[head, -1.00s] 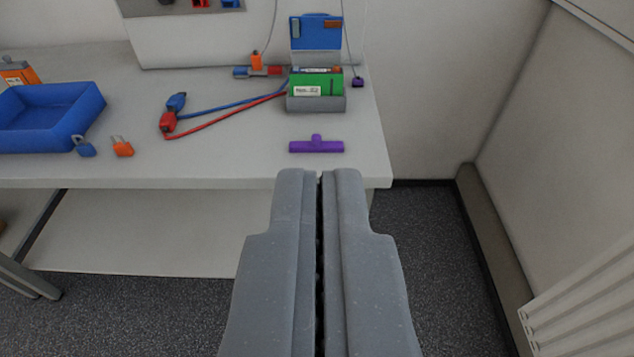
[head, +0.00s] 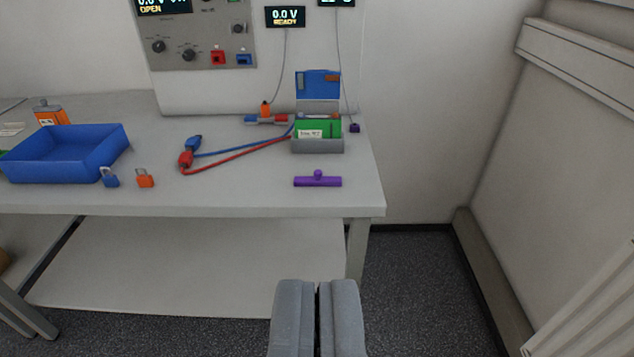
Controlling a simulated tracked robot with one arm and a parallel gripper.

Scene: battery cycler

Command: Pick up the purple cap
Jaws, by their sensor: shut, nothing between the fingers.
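The purple cap (head: 318,181) is a flat bar with a small knob on top. It lies on the table (head: 240,200) near the front right edge, in front of the grey box with the green battery. My gripper (head: 317,283) is shut and empty. In the picture it sits below the table's front edge and below the cap, clearly apart from it.
A grey box (head: 318,146) with a green battery (head: 328,127) and raised blue lid (head: 318,84) stands behind the cap. Red and blue leads (head: 235,152) lie left. A blue tray (head: 65,155), a blue padlock (head: 110,178) and an orange padlock (head: 145,179) are further left.

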